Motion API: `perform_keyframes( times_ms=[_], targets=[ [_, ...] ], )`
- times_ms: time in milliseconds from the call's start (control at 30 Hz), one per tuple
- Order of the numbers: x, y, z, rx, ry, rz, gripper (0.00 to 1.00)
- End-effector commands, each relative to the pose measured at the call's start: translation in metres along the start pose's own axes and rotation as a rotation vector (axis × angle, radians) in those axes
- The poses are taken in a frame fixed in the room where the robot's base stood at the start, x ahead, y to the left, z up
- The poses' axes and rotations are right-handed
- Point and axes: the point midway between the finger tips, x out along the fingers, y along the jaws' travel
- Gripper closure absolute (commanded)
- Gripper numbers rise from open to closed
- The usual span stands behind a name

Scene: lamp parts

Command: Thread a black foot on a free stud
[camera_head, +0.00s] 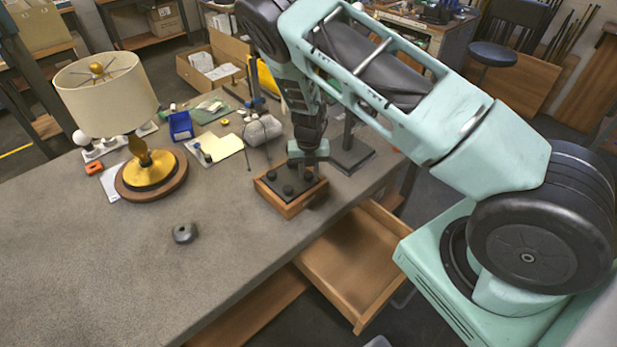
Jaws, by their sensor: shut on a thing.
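A square wooden block or tray (289,208) with a dark top stands near the table's right edge. Several small black feet (288,189) show on its top; I cannot make out any bare stud. My gripper (308,168) points down over the back right part of it. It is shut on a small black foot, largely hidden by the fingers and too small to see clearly. I cannot tell whether this foot touches the top.
A lamp with a cream shade (105,92) and gold base stands at the left. A dark round part (185,233) lies on the bare front table. A black stand (352,157) is close behind my gripper. An open drawer (352,262) juts out below.

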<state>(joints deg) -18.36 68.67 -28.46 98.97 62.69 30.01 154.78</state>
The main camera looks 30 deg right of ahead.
Motion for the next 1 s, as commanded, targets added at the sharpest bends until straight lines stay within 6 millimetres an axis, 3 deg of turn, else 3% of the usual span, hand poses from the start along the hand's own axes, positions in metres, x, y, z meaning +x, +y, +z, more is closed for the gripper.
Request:
perform_keyframes(
  times_ms=[400, 800, 833, 867, 900, 1000],
  targets=[
    [0.0038, -0.0022, -0.0056, 0.311, 0.012, -0.008, 0.99],
    [0.0059, -0.0024, -0.0053, 0.364, 0.012, -0.007, 0.99],
    [0.0059, -0.0024, -0.0054, 0.364, 0.012, -0.007, 0.69],
    [0.0059, -0.0023, -0.0053, 0.364, 0.012, -0.007, 0.61],
    [0.0057, -0.0022, -0.0050, 0.364, 0.011, -0.006, 0.56],
    [0.0044, -0.0016, -0.0036, 0.363, 0.008, -0.005, 0.56]
  ],
)
